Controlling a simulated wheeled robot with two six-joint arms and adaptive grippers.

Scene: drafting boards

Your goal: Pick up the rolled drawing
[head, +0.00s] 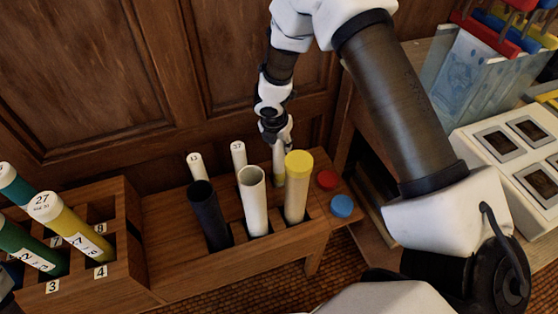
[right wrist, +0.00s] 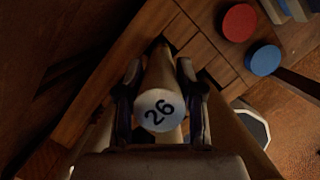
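A pale rolled drawing (head: 279,166) stands in the back right slot of the wooden rack (head: 165,235). Its round white end, marked 26, faces me in the right wrist view (right wrist: 159,111). My right gripper (head: 276,136) comes down from above at the roll's top. In the right wrist view its two fingers (right wrist: 159,80) lie against the two sides of the roll, shut on it. The roll's lower end is hidden in the slot and behind a yellow-capped tube. My left gripper is not in view.
Beside it stand a yellow-capped tube (head: 297,188), an open white tube (head: 253,200), a dark tube (head: 208,215) and two thin rolls, (head: 197,166) and (head: 239,155). Red (head: 327,180) and blue (head: 341,206) caps lie right. Capped tubes (head: 73,230) fill the left rack.

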